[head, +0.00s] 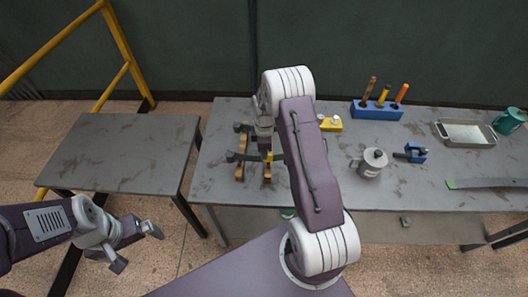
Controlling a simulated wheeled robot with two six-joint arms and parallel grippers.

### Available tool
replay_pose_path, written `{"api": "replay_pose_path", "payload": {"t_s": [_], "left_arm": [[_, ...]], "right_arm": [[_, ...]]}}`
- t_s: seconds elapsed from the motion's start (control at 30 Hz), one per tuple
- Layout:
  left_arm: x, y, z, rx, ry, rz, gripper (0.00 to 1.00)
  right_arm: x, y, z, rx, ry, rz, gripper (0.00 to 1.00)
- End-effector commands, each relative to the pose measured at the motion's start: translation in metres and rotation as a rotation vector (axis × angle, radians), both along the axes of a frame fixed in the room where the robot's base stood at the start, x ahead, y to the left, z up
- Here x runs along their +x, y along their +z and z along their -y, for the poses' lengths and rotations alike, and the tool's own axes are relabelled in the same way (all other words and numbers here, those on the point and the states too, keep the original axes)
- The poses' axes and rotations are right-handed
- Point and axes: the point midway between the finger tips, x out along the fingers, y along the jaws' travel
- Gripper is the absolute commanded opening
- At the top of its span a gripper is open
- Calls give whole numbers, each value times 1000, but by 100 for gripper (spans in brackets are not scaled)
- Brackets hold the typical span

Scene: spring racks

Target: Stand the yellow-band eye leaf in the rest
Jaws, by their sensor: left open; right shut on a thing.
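My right gripper (265,128) is over the left part of the long table, pointing down and shut on the yellow-band eye leaf (268,156). Much of that leaf is hidden by my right arm; its yellow band shows just below the gripper. The rest (240,171) appears as wooden uprights on the table under and beside the leaf. Dark leaf pieces (236,157) run across this spot; I cannot tell which belong to the held leaf or whether it touches the rest. My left gripper (138,247) is open and empty, low at the left, off the tables.
A bare grey table (120,150) stands at left beside a yellow rail (120,45). On the long table (330,185) are a yellow block (331,125), blue tool holder (376,111), grey can (371,165), blue clamp (414,153), tray (466,133), green mug (510,121) and flat leaf (490,183).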

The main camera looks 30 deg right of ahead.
Motion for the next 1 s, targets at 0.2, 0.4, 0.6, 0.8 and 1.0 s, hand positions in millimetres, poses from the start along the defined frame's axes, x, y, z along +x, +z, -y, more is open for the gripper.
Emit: {"api": "replay_pose_path", "payload": {"t_s": [0.2, 0.4, 0.6, 0.8, 1.0], "left_arm": [[0, 0, 0, 0, 0, 0, 100], [0, 0, 0, 0, 0, 0, 100], [0, -4, 0, 0, 0, 0, 100], [0, -7, 0, 0, 0, 0, 100], [0, -10, 0, 0, 0, 0, 100]], "right_arm": [[1, 1, 0, 0, 0, 2, 0], [1, 0, 0, 0, 0, 2, 0], [1, -4, 0, -1, 0, 2, 0], [1, -10, 0, -1, 0, 2, 0], [1, -15, 0, -1, 0, 2, 0]]}}
